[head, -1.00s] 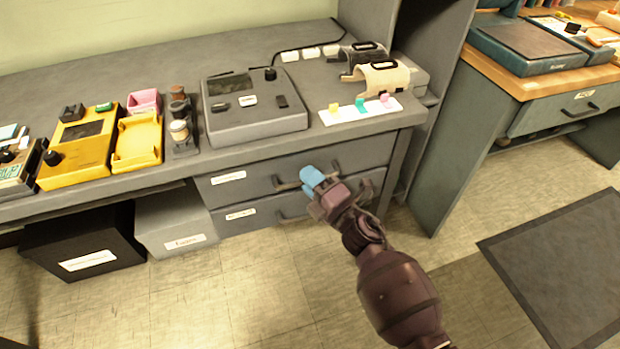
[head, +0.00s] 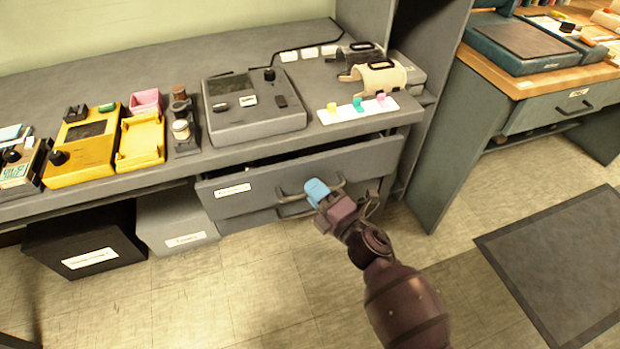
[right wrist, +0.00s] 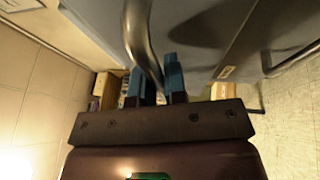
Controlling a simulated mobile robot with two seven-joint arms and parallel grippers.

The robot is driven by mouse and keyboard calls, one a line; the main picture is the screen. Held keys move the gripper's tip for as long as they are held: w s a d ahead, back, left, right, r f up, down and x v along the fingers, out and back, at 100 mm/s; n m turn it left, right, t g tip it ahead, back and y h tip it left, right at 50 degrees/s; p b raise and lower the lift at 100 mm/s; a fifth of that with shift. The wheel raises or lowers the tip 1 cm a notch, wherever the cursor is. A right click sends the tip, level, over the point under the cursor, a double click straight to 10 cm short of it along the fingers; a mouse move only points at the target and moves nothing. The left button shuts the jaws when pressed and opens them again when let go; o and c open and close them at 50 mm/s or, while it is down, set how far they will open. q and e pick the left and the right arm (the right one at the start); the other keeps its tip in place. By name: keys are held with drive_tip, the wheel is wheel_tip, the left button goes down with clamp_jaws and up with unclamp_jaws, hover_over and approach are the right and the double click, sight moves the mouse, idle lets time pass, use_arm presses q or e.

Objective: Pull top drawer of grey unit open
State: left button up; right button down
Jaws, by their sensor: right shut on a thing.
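The top drawer (head: 285,180) of the grey unit stands partly open, its front pulled out from under the grey desktop with a dark gap above it. Its bar handle (head: 338,184) is between the blue fingers of my right gripper (head: 318,191), which is shut on it. In the right wrist view the metal handle (right wrist: 138,35) passes between the two blue fingers (right wrist: 157,80). The lower drawer is shut, partly hidden behind the top drawer front and my gripper. My left gripper is not in view.
A grey device (head: 253,108), a yellow device (head: 83,148) and a white strip with coloured tabs (head: 357,108) are on the desktop. A black bin (head: 85,240) and a grey bin (head: 175,222) stand below, left. Floor in front of the drawers is clear.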

use_arm(q)
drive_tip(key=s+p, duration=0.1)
drive_tip(key=p, duration=0.1)
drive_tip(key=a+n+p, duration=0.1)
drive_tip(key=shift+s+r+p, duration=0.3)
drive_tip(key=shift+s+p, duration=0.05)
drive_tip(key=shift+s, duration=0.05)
use_arm(e)
drive_tip(key=s+d, duration=0.3)
drive_tip(key=s, duration=0.7)
drive_tip(key=s+d, duration=0.3)
drive_tip(key=s, duration=0.7)
drive_tip(key=shift+s+d, duration=0.3)
drive_tip(key=shift+d, duration=0.05)
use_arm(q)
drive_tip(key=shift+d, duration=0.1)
use_arm(e)
drive_tip(key=c, duration=1.5)
unclamp_jaws()
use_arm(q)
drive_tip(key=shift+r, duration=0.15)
use_arm(e)
drive_tip(key=shift+o, duration=0.2)
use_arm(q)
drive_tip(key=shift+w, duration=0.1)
use_arm(e)
drive_tip(key=v, duration=1.1)
